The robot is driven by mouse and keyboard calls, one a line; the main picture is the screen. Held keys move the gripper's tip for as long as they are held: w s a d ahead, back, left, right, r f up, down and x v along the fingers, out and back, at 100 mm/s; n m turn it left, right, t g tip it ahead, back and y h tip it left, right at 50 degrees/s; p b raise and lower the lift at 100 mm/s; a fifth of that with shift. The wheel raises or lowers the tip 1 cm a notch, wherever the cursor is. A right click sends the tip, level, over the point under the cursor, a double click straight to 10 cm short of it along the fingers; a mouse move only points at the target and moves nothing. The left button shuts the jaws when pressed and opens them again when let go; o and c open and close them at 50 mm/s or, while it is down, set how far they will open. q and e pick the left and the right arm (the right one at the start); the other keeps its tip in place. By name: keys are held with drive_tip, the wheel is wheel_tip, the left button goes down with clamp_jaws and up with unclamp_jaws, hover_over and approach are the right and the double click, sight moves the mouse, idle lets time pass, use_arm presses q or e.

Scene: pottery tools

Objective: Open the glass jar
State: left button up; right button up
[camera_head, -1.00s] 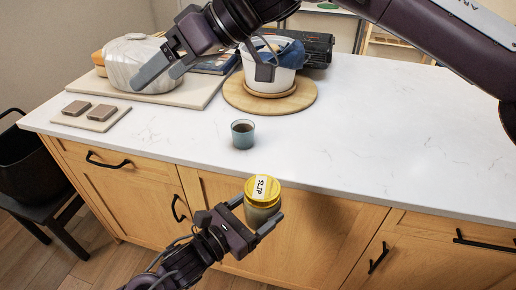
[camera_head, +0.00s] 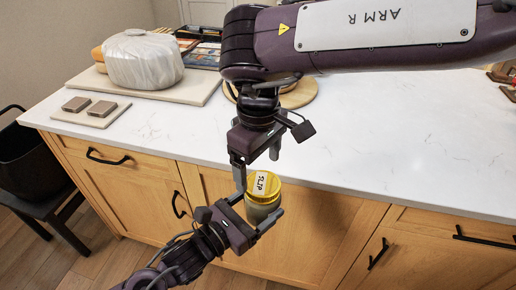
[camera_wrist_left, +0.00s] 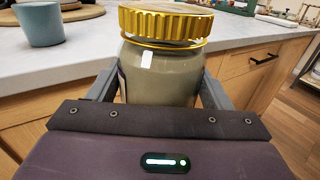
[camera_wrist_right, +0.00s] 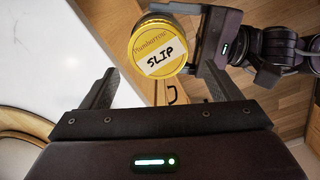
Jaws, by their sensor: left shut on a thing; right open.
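The glass jar (camera_wrist_left: 160,75) holds a grey-beige filling and stands roughly upright in the air in front of the counter. Its ribbed yellow lid (camera_head: 263,186) is on, with a white label reading SLIP; the lid also shows in the right wrist view (camera_wrist_right: 158,45). My left gripper (camera_head: 262,214) is shut on the jar's body, one finger on each side below the lid. My right gripper (camera_head: 258,172) points down, open and empty, just above the lid. In the right wrist view the lid lies ahead of the fingertips, between their lines, apart from them.
A plastic-wrapped lump (camera_head: 145,60) sits on a board at the back left. Two small blocks (camera_head: 88,106) lie on a tile.

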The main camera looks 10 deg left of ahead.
sight(258, 181)
drive_tip(key=shift+f, duration=1.75)
